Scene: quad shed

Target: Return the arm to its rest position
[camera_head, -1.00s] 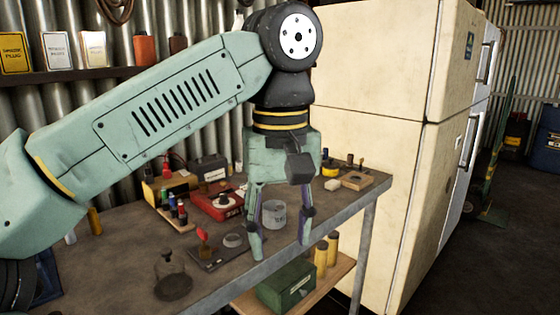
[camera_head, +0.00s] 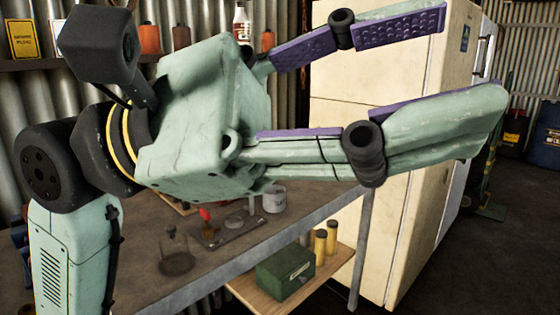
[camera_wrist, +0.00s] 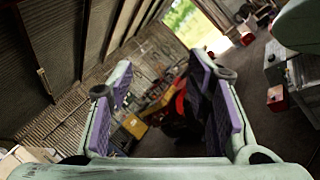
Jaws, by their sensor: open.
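My gripper (camera_head: 440,75) is large and close in the head view, lifted above the workbench and pointing right. Its two pale green fingers with purple pads are spread apart with nothing between them. The arm is folded up at the left of the picture. The wrist view shows the open fingers (camera_wrist: 170,110) at both sides, with the shed's floor and far wall beyond them. The gripper hides much of the bench's back and part of the fridge.
A green box (camera_head: 285,272) sits on the lower shelf. A cream fridge (camera_head: 395,235) stands behind. Open floor (camera_head: 480,270) lies at right. A bright doorway (camera_wrist: 195,28) shows in the wrist view.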

